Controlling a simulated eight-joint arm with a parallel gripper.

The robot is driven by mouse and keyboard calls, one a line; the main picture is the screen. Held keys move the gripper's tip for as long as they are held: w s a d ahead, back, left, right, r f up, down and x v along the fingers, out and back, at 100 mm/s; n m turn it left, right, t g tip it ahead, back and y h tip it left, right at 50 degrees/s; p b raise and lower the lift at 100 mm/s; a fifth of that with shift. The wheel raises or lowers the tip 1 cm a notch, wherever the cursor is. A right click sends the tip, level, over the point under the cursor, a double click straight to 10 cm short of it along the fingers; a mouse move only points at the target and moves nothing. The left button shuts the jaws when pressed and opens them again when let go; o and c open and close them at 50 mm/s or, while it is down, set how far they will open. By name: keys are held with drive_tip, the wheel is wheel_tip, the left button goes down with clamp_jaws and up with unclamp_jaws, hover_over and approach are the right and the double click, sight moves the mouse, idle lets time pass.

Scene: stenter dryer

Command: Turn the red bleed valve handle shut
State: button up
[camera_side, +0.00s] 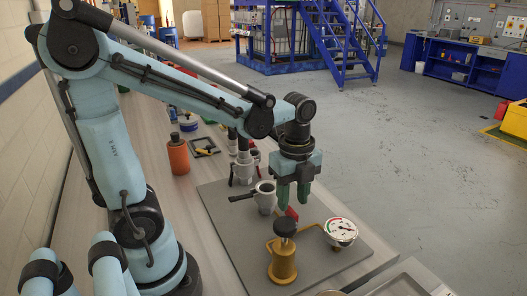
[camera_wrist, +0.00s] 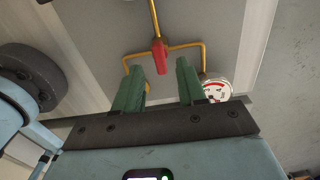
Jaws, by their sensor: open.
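The red bleed valve handle (camera_side: 292,213) sits on the grey plate, partly hidden behind a black knob and below my gripper in the side view. In the wrist view the red handle (camera_wrist: 159,57) is upright in the picture, at the junction of thin yellow pipes (camera_wrist: 184,46). My gripper (camera_side: 291,205) points down above the plate, close to the handle. Its green fingers are apart and empty in the wrist view (camera_wrist: 161,76). The handle shows in the gap between them, beyond the fingertips. I cannot tell whether a finger touches it.
A round dial gauge (camera_side: 340,232) stands right of my gripper. A brass body with a black knob (camera_side: 284,227) stands in front. A grey cup-like fitting (camera_side: 265,195) stands left on the plate (camera_side: 225,215). An orange bottle (camera_side: 178,154) stands farther left on the bench.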

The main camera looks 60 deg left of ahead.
wheel_tip(320, 180, up, 9)
idle(0.5)
drive_tip(key=n+t, duration=0.7)
drive_tip(key=n, duration=1.1)
hover_over(291, 213)
drive_tip(key=d, duration=0.1)
drive_tip(key=f, duration=0.5)
drive_tip(key=shift+s, duration=0.3)
